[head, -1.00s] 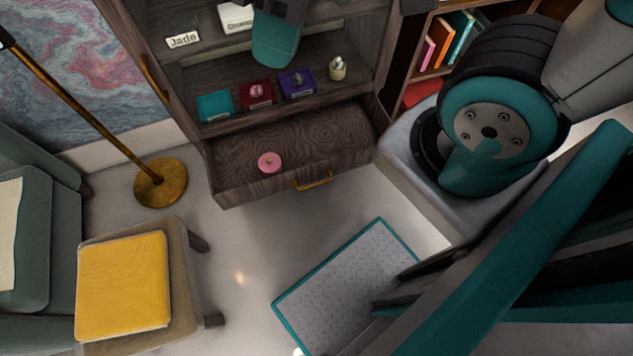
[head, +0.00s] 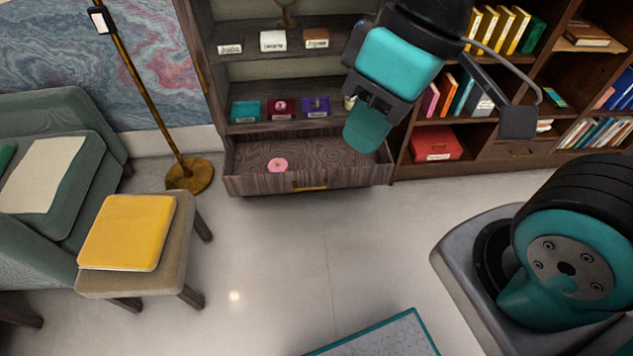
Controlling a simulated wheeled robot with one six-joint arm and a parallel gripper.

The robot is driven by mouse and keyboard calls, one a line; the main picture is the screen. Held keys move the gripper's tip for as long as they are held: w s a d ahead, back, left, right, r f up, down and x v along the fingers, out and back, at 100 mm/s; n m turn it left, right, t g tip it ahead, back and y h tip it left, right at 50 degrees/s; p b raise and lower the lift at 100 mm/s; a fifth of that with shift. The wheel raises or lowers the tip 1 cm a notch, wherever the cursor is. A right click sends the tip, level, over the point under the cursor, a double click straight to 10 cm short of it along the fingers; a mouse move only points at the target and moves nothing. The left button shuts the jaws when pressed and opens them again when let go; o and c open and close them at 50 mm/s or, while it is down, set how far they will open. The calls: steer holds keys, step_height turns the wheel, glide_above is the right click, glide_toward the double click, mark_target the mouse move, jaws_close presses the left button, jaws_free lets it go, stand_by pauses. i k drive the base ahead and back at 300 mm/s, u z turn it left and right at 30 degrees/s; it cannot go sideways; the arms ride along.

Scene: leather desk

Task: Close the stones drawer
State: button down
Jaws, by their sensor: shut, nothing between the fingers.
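A wooden drawer (head: 345,177) at the bottom of the dark cabinet is pulled out. Its inside shows from above, with a pink round object (head: 277,165) lying in its left part. A brass handle (head: 310,187) is on its front. I cannot read a label on this drawer. My gripper (head: 363,147) hangs at the end of my arm with its teal fingers together and nothing between them. In the picture it overlaps the right part of the drawer and hides some of it. I cannot tell its exact height above the drawer.
The cabinet shelf (head: 240,127) above holds teal, dark red and purple boxes. A brass lamp base (head: 190,175) and a stool with a yellow cushion (head: 127,232) stand to the left. A bookcase (head: 470,168) stands at right. The floor (head: 290,260) in front is clear.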

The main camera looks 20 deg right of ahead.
mark_target(316, 160)
steer(key=z, duration=0.25)
steer(key=i, duration=0.75)
steer(key=u, duration=0.2)
steer(key=k, duration=0.45)
steer(key=u, duration=0.85)
steer(key=i, duration=0.4)
steer(key=z, duration=0.2)
